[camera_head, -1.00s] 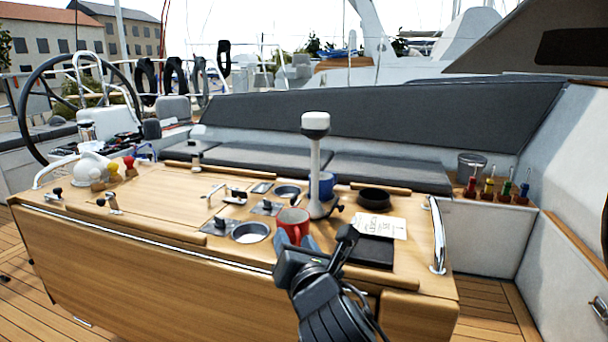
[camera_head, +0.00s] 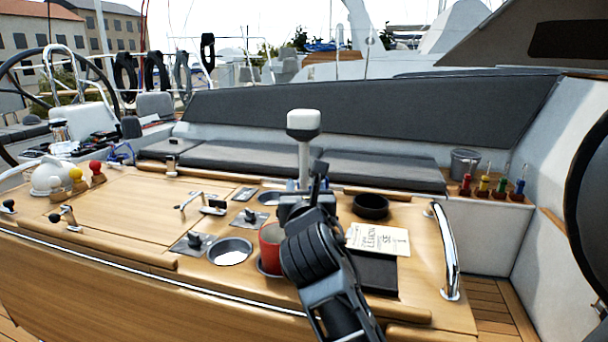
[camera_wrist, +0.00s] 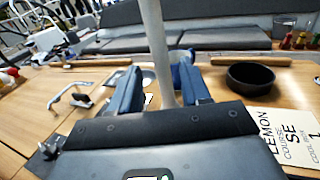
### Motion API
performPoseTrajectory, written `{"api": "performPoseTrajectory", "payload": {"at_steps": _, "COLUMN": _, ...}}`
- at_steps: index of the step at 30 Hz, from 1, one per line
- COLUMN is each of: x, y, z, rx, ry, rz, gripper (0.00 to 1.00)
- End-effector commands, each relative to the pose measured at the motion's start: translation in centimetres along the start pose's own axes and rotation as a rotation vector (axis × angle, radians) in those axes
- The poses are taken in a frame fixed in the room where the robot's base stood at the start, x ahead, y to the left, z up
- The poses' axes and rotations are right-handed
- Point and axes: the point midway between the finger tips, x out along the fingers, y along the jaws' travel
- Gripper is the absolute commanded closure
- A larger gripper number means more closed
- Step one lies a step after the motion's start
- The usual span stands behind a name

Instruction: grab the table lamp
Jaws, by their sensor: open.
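The table lamp (camera_head: 304,126) is a white post with a rounded white and grey head, standing upright on the wooden cockpit table. In the wrist view its pole (camera_wrist: 157,45) rises between the two fingers of my gripper (camera_wrist: 160,88). The fingers are open, one on each side of the pole, with gaps visible. In the head view my gripper (camera_head: 306,194) is in front of the lower pole and hides the lamp's base.
A red mug (camera_head: 270,246) stands just left of my arm. A black bowl (camera_head: 371,206), a printed card (camera_head: 378,240) and a steel rail (camera_head: 446,252) are to the right. A blue mug (camera_wrist: 183,73) is close behind the right finger. A round metal dish (camera_head: 230,250) is left.

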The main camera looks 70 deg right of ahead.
Motion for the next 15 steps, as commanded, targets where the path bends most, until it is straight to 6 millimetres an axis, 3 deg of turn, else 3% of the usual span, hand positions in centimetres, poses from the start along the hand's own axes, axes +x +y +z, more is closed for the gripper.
{"api": "performPoseTrajectory", "payload": {"at_steps": 9, "x": 4.2, "y": -0.2, "z": 1.0, "rx": 0.000, "ry": 0.000, "rz": -0.001, "gripper": 0.53}}
{"api": "performPoseTrajectory", "payload": {"at_steps": 15, "x": 5.1, "y": -0.1, "z": 0.8, "rx": 0.000, "ry": 0.000, "rz": 0.001, "gripper": 0.53}}
